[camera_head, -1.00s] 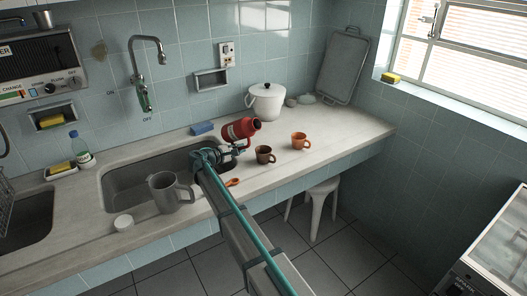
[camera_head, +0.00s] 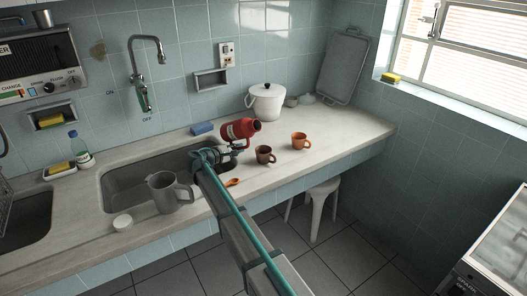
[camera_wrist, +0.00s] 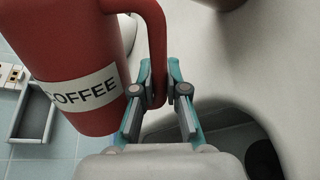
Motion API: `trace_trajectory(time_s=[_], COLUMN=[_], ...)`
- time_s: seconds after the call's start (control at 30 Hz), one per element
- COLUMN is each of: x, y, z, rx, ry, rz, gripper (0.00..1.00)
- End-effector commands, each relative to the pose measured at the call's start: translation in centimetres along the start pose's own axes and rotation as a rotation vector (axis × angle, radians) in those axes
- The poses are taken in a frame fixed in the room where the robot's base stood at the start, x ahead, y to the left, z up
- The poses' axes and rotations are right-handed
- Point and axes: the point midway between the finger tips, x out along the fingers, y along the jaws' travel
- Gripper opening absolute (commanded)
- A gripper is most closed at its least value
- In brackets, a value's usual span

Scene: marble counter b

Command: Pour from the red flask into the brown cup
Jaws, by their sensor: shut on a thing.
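The red flask (camera_head: 241,130) is held tilted nearly on its side above the counter, its dark mouth toward the right. In the wrist view the flask (camera_wrist: 95,104) shows a white label reading COFFEE. My gripper (camera_head: 236,150) is shut on the flask's handle; the wrist view shows my fingers (camera_wrist: 159,80) on either side of it. The brown cup (camera_head: 263,156) stands upright on the counter, below and slightly right of the flask's mouth. I cannot see into the cup, and no stream shows from the flask.
An orange cup (camera_head: 299,142) stands right of the brown cup. A white lidded pot (camera_head: 266,103) is behind. A blue sponge (camera_head: 203,128), an orange spoon (camera_head: 232,183), a grey jug (camera_head: 168,193) and the sink (camera_head: 127,187) lie left.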

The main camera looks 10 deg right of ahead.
Motion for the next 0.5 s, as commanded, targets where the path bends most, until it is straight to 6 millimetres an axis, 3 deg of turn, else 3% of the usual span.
trace_trajectory(time_s=[0.5], x=[0.0], y=[0.19], z=[-0.23], rx=[0.031], ry=[0.007], rz=[0.009], gripper=[0.0])
